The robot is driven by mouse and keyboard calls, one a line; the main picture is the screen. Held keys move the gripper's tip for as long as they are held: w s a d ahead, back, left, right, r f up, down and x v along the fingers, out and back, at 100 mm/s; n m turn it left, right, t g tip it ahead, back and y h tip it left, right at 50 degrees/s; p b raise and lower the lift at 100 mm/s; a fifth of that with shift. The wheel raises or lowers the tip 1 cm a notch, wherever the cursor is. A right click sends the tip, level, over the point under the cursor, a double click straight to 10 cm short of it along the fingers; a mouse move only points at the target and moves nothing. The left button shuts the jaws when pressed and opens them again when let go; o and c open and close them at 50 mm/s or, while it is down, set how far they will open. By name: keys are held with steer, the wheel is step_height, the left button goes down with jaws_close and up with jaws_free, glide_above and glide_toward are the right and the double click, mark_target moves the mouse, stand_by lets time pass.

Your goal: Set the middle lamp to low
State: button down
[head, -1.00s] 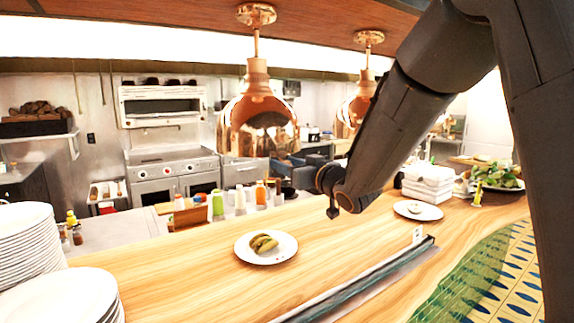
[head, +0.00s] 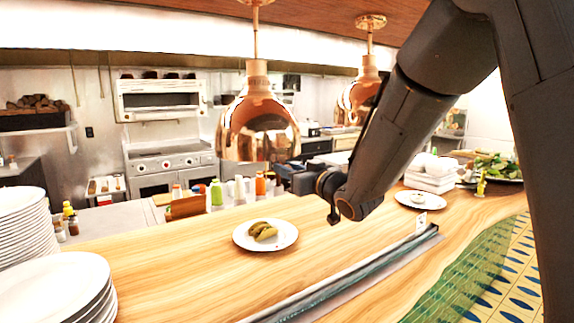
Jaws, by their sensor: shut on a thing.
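Two copper lamps hang from the ceiling over the counter. The nearer one (head: 258,118) has a domed shade on a long stem and hangs lower than the farther lamp (head: 361,92). No third lamp shows, so I cannot tell from this view alone which is the middle one. My gripper (head: 284,172) is at the right underside of the nearer lamp's shade, shut on it, apparently at the lower rim. The fingertips are small and partly hidden by the shade and my wrist.
A plate of food (head: 265,235) sits on the wooden counter (head: 170,270) below the lamp. Stacked plates (head: 55,290) stand at the left. A metal strip (head: 350,275) crosses the front right. Bottles (head: 216,194) stand behind the counter. Air left of the lamp is free.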

steer(key=shift+s+f+b, duration=0.1)
steer(key=shift+f+b, duration=0.45)
steer(key=shift+f, duration=0.75)
steer(key=c, duration=1.6)
jaws_free()
steer(key=shift+b+v, duration=1.1)
steer(key=shift+v, duration=2.75)
